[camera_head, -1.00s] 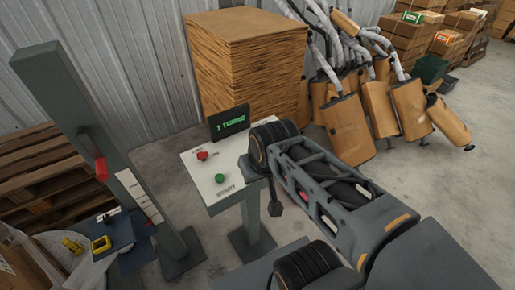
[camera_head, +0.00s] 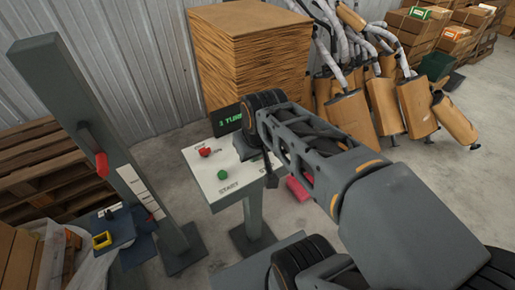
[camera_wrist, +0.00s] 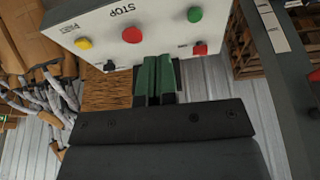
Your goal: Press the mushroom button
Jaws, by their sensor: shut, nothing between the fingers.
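A pale control panel (camera_head: 212,182) stands on a grey post. In the wrist view, the panel (camera_wrist: 70,22) carries a large round red button (camera_wrist: 132,35) by a STOP label, a yellow button (camera_wrist: 84,44), a green button (camera_wrist: 194,15) and a smaller red knob (camera_wrist: 200,48). The head view shows the red knob (camera_head: 204,151) and the green button (camera_head: 223,174) by START; my arm hides the red STOP and yellow buttons there. My gripper (camera_wrist: 158,58) is shut and empty, its tips at the panel's edge in the picture, near the red button; contact cannot be told.
A small display (camera_head: 228,119) with green text stands at the panel's back, partly hidden by my arm. A tall grey post (camera_head: 75,110) with a red handle (camera_head: 102,166) stands left. Stacked cardboard (camera_head: 250,50) and several mufflers (camera_head: 372,105) lie behind. A red cylinder (camera_head: 299,188) lies on the floor.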

